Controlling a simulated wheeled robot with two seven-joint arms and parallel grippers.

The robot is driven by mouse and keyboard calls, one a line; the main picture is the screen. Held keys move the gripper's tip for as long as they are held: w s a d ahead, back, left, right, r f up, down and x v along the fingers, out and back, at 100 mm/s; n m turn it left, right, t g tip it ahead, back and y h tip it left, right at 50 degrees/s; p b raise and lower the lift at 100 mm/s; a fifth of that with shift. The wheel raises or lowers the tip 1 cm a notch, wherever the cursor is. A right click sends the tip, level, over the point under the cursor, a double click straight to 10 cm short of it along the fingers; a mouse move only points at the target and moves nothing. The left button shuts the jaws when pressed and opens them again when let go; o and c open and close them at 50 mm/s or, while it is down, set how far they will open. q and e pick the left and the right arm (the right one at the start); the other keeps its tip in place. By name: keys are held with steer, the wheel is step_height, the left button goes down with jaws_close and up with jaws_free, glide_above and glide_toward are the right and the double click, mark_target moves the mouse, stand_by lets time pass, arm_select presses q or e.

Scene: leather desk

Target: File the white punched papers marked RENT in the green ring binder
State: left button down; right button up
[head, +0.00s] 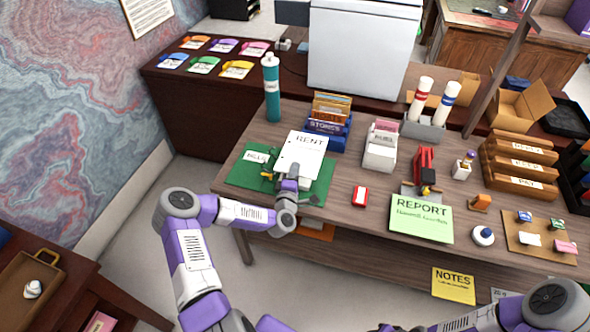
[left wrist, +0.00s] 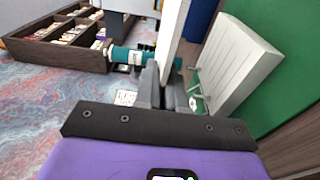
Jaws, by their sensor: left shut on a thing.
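The green ring binder (head: 240,180) lies open at the left end of the desk, with a small white label on its left part. The white papers marked RENT (head: 302,150) are over its right part. My left gripper (head: 290,178) is shut on their near edge. In the left wrist view, my left gripper (left wrist: 165,88) pinches a thin white paper edge (left wrist: 172,32). Whether the held papers touch the rings is hidden. My right gripper is out of view.
A teal bottle (head: 272,88) and a blue box of cards (head: 326,130) stand behind the binder. A red-and-white box (head: 360,197) and a green REPORT sheet (head: 421,218) lie to the right. Bare desk shows between the binder and the red-and-white box.

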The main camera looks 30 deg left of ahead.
arm_select(q)
steer(key=shift+s+d, duration=0.1)
steer(key=shift+d, duration=0.05)
steer(key=shift+f+b, duration=2.15)
steer(key=shift+f, duration=0.25)
steer(key=shift+f+b, duration=0.4)
steer(key=shift+b, duration=0.15)
stand_by(0.5)
steer(key=shift+f+b, duration=0.85)
steer(key=shift+f, duration=0.15)
steer(key=c, duration=1.1)
jaws_free()
steer(key=shift+c, duration=0.2)
steer(key=shift+s, duration=0.1)
